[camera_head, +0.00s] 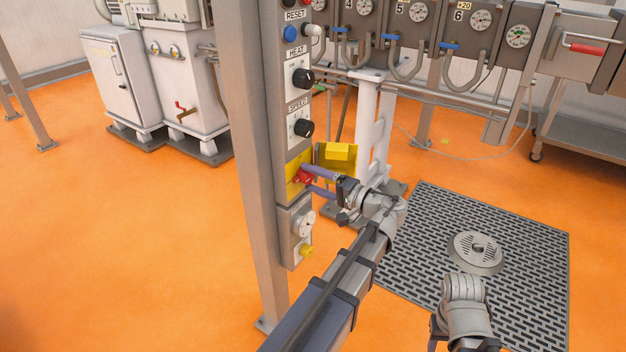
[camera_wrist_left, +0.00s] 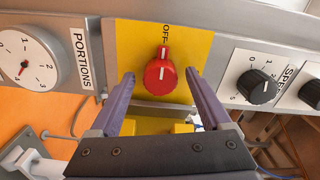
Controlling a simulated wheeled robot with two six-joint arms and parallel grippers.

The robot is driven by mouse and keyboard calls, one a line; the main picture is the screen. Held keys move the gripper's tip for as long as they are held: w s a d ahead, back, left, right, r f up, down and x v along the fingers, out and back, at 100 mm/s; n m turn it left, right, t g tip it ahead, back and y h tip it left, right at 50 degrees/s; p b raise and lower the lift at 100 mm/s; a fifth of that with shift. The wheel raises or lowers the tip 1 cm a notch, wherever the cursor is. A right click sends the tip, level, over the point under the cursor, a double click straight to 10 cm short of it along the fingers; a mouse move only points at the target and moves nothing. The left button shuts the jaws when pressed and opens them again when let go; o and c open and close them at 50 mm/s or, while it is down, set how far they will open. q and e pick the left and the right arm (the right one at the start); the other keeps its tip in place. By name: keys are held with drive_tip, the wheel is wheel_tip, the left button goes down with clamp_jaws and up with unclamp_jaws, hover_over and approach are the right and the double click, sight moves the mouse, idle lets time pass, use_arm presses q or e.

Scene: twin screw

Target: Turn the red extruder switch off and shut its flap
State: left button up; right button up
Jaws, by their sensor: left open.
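The red extruder switch (camera_head: 302,178) sits on a yellow plate on the column. In the left wrist view the red switch (camera_wrist_left: 160,77) has its white-marked ridge pointing up toward the word OFF. Its yellow flap (camera_head: 337,153) stands open to the right of the plate in the head view; yellow parts also show low between the fingers in the wrist view. My left gripper (camera_wrist_left: 160,88) is open, one finger on each side of the switch, with gaps visible. My right arm shows at the lower right; its fingertips are not clear.
The same column carries the SPEED knob (camera_head: 303,128) and HEAT knob (camera_head: 302,77) above, and the PORTIONS dial (camera_head: 304,223) with a yellow button (camera_head: 306,251) below. A white stand (camera_head: 372,125) is behind the flap. A floor grate (camera_head: 520,240) lies at right.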

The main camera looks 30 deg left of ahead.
use_arm(q)
drive_tip(key=d, duration=0.7)
drive_tip(key=shift+s+d, duration=0.3)
drive_tip(key=shift+d, duration=0.1)
drive_tip(key=s+d+f+m+h, duration=0.2)
drive_tip(key=s+d+f+h, duration=0.15)
drive_tip(key=f, duration=0.35)
drive_tip(key=s+d+f+m+h, duration=0.1)
drive_tip(key=s+d+f+h, duration=0.3)
drive_tip(key=f, duration=0.3)
drive_tip(key=s+d+f+m+h, duration=0.1)
drive_tip(key=s+d+f+h, duration=0.2)
drive_tip(key=d, duration=0.2)
drive_tip(key=s+d+f+m+g+h, duration=0.1)
drive_tip(key=s+d+f+h, duration=0.15)
drive_tip(key=d, duration=0.25)
drive_tip(key=s+d+f+m+h, duration=0.1)
drive_tip(key=s+d+f+h, duration=0.15)
drive_tip(key=d+h, duration=0.2)
wheel_tip(320, 180, up, 34)
drive_tip(key=p, duration=3.4)
drive_tip(key=shift+s+d+r+n+y, duration=0.15)
drive_tip(key=shift+d+n+y, duration=0.1)
drive_tip(key=shift+n+y, duration=0.1)
